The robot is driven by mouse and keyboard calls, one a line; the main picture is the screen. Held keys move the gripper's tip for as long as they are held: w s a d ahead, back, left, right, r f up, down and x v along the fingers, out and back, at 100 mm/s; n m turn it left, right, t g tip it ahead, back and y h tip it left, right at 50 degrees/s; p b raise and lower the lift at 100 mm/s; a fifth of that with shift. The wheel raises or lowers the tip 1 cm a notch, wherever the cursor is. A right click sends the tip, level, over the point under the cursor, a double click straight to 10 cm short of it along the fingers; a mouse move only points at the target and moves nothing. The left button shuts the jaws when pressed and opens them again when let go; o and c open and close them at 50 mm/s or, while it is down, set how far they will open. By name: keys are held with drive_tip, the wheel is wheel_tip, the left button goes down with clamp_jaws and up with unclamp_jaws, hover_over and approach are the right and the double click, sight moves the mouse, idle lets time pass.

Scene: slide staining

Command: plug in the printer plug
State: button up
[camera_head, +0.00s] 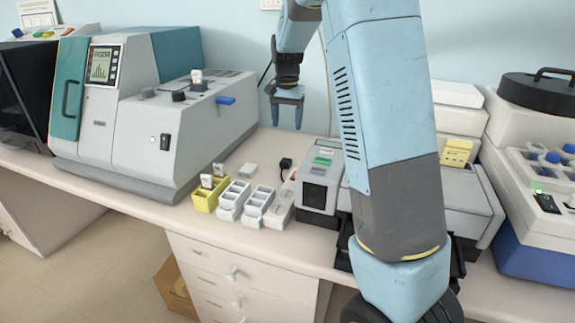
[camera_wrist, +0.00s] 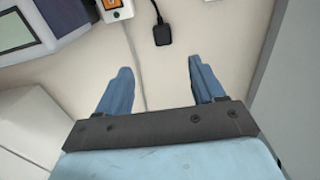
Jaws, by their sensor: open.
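A small black plug (camera_head: 286,163) lies on the bench beside the grey printer (camera_head: 318,178), with its cord running toward the printer side. In the wrist view the black plug (camera_wrist: 162,35) is at the top, beyond the fingertips and between their lines. My gripper (camera_head: 287,115) hangs above the bench near the back wall, apart from the plug. In the wrist view my gripper (camera_wrist: 160,78) has its blue fingers wide apart with nothing between them. A white wall socket plate (camera_head: 271,4) is partly visible at the top edge of the head view.
A large grey and teal machine (camera_head: 130,110) stands on the left. Yellow (camera_head: 205,198) and white racks (camera_head: 233,199) stand at the bench front. A power strip with an orange switch (camera_wrist: 115,8) shows in the wrist view. A blue-based machine (camera_head: 530,225) is at right.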

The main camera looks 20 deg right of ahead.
drive_tip(key=shift+w+f, duration=0.15)
hover_over(286, 161)
wheel_tip(286, 161, down, 9)
drive_tip(key=shift+d+r, duration=0.1)
drive_tip(key=shift+r, duration=0.1)
idle(0.4)
drive_tip(key=shift+f, duration=0.1)
wheel_tip(286, 161, down, 5)
drive_tip(key=shift+w, duration=0.15)
idle(0.4)
drive_tip(key=shift+c, duration=0.3)
drive_tip(key=c, duration=1)
